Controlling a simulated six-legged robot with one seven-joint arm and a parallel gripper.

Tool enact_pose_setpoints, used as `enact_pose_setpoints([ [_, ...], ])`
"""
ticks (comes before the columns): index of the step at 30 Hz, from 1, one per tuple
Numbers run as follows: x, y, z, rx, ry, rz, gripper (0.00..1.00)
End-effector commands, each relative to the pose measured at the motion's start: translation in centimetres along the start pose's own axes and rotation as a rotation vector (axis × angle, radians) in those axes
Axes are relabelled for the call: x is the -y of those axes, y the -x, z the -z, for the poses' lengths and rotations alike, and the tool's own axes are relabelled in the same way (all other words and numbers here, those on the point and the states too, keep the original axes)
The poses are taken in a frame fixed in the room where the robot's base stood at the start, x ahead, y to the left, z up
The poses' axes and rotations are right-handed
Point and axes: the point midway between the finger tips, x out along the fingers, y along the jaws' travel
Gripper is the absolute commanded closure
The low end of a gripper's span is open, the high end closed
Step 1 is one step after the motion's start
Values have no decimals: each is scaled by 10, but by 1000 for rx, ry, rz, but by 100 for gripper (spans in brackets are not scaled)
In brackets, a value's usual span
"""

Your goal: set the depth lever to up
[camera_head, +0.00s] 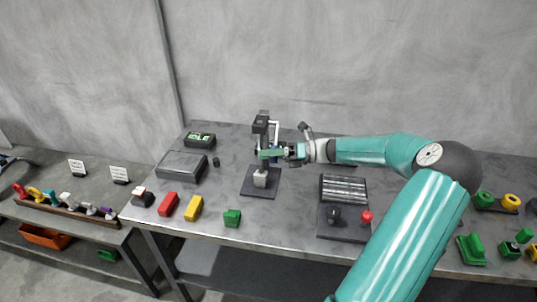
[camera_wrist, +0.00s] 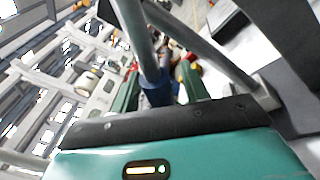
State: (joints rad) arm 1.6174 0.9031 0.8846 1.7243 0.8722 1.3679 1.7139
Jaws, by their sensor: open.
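A dark press-like stand (camera_head: 260,124) with a square base (camera_head: 251,192) and a pale block (camera_head: 260,180) on it stands mid-table. My gripper (camera_head: 272,154) is at the stand's right side, in front of its upright, and hides part of it. In the wrist view my gripper (camera_wrist: 160,88) is open, with its green fingers on either side of a grey rod (camera_wrist: 140,40) with a blue sleeve (camera_wrist: 157,94). This rod looks like the depth lever; no label shows. I cannot tell whether the fingers touch it.
Right of the stand is a dark panel with a black knob (camera_head: 333,214) and a red knob (camera_head: 367,216). Red (camera_head: 169,203), yellow (camera_head: 194,207) and green (camera_head: 232,217) blocks line the front edge. A display (camera_head: 200,139) reading IDLE and a grey case (camera_head: 182,164) are left.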

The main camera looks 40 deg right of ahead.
Motion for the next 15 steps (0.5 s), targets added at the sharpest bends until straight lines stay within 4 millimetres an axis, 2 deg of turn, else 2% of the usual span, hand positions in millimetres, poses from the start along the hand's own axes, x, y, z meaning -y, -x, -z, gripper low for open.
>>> enact_pose_setpoints([
  [2, 0, 0, 0, 0, 0, 0, 59],
  [8, 0, 0, 0, 0, 0, 0, 98],
  [15, 0, 0, 0, 0, -4, -1, 100],
])
